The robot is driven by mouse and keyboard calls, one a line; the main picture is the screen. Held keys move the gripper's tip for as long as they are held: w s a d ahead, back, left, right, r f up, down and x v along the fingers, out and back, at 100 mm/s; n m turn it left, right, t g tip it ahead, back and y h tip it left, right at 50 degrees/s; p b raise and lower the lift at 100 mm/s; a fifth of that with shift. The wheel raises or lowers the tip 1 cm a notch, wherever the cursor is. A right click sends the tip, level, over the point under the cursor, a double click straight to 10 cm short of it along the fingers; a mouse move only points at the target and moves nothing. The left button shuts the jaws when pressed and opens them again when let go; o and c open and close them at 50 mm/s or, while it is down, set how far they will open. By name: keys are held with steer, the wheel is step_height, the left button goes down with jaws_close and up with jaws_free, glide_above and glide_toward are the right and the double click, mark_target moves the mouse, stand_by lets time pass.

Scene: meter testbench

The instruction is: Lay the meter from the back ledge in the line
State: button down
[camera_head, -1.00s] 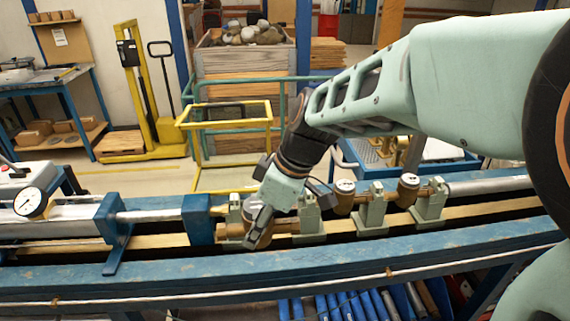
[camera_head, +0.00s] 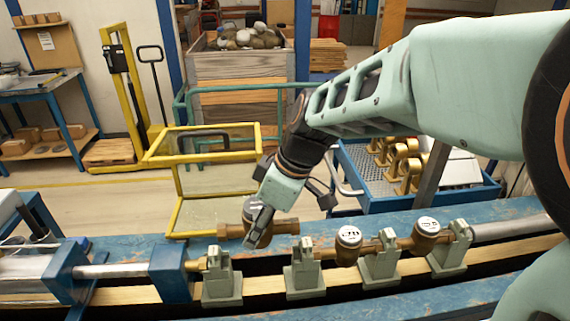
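My gripper (camera_head: 259,237) points down and is shut on a brass meter (camera_head: 284,227), whose pipe ends stick out left and right. The fingers cover part of its round body. The meter appears above the blue back ledge (camera_head: 345,217), behind the line; its exact height is hard to tell. Below it, the line has a gap between a grey-green support (camera_head: 222,288) on the left and another support (camera_head: 305,280) on the right. Two meters with white dials, one near the middle (camera_head: 347,247) and one further right (camera_head: 424,239), sit in the line.
A blue clamp block (camera_head: 168,275) with a rod stands left of the gap. A yellow-framed guard (camera_head: 215,165) stands behind the ledge. A blue trolley (camera_head: 432,199) with brass parts is behind on the right. The front blue rail (camera_head: 400,300) runs along the bench.

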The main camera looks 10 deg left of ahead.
steer(key=shift+f+b, duration=1.7)
steer(key=shift+f, duration=1.1)
steer(key=shift+f+b, duration=0.35)
steer(key=shift+b, duration=0.8)
steer(key=shift+f, duration=0.1)
steer(key=shift+f+b, duration=1.3)
steer(key=shift+f+b, duration=0.3)
steer(key=shift+b, duration=0.1)
steer(key=c, duration=1.1)
jaws_free()
steer(key=shift+c, duration=0.2)
steer(key=shift+o, duration=0.7)
steer(key=shift+s, duration=0.1)
steer(key=shift+d+f, duration=0.1)
